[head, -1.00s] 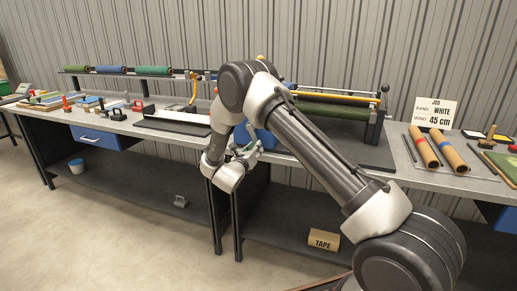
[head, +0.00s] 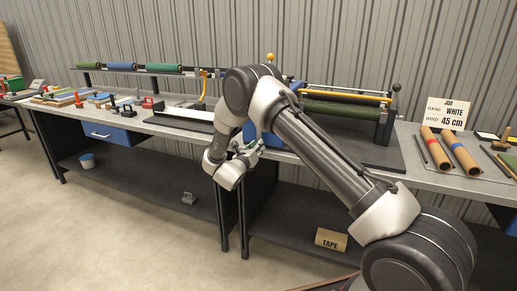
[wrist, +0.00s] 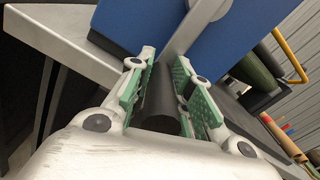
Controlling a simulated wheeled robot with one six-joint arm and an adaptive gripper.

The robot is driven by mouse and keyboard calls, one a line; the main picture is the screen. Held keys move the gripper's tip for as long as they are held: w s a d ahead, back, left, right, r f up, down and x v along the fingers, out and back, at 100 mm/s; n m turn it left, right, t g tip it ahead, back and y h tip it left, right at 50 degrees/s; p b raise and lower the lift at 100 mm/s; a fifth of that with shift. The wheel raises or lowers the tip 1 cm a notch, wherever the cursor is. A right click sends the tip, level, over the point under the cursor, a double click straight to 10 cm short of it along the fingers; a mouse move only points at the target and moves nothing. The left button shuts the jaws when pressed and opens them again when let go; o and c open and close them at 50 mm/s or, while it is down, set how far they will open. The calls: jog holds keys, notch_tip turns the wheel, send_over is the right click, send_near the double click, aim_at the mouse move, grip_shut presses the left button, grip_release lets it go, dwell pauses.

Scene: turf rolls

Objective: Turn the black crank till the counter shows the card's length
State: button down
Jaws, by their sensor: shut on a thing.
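My gripper (head: 252,149) is at the front edge of the bench, by the blue housing of the turf winder. In the wrist view its green-padded fingers (wrist: 164,75) are shut around the black crank grip (wrist: 158,98). A grey crank arm (wrist: 198,22) runs from the grip across the blue housing (wrist: 240,35). The job card (head: 445,113) stands at the back right of the bench and reads BAND: WHITE, WIND 45 cm. The winder's green roll (head: 342,109) lies behind my arm. No counter reading shows; my arm covers part of the winder in the head view.
Several small tools and stamps lie to the left. A rack (head: 120,70) of turf rolls stands behind. A TAPE box (head: 331,239) sits on the lower shelf.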

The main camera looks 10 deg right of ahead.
jog(key=shift+w+a+r, duration=0.1)
jog(key=shift+w+a, duration=0.25)
jog(key=c, duration=1.3)
grip_release()
jog(key=shift+o, duration=0.2)
jog(key=shift+d, duration=0.1)
jog(key=shift+d, duration=0.15)
jog(key=v, duration=1.2)
